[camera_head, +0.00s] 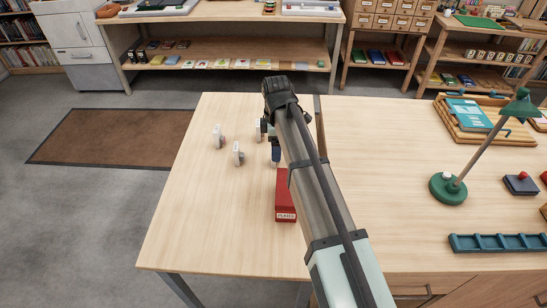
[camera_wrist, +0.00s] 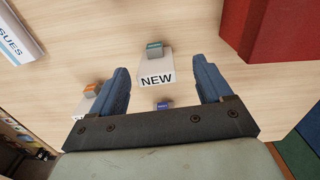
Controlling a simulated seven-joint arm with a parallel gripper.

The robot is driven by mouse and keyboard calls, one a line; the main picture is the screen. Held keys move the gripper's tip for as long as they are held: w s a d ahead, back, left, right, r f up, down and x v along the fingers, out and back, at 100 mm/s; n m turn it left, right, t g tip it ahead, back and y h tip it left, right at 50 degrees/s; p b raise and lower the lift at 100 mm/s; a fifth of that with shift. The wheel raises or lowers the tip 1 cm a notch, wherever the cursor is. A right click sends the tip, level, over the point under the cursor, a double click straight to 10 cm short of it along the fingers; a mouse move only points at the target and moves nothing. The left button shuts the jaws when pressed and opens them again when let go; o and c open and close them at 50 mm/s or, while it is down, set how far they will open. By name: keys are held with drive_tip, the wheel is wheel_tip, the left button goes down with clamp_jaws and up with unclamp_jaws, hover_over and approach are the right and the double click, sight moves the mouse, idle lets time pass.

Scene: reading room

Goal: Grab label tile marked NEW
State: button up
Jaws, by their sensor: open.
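The white label tile marked NEW (camera_wrist: 155,73) lies in the wrist view on the pale wood table, with a small teal block at its far edge. My gripper (camera_wrist: 160,66) is open, its two blue fingers on either side of the tile with gaps to both. In the head view my gripper (camera_head: 269,140) is low over the table, partly hidden by my arm. A tile (camera_head: 259,130) shows just beside it there, its lettering unreadable.
Two more tiles stand left of my gripper, one nearer (camera_head: 238,156) and one farther (camera_head: 218,139). A red box labelled PLATES (camera_head: 286,200) is close by on the near side. A green lamp (camera_head: 448,189) and a teal rack (camera_head: 495,243) stand to the right.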

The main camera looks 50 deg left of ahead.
drive_tip(key=shift+w+a+f, duration=0.1)
drive_tip(key=shift+a+f, duration=0.05)
drive_tip(key=shift+f, duration=1.3)
drive_tip(key=shift+w+a+f, duration=0.1)
drive_tip(key=shift+a+f, duration=0.05)
drive_tip(key=shift+f, duration=1.25)
drive_tip(key=c, duration=1.1)
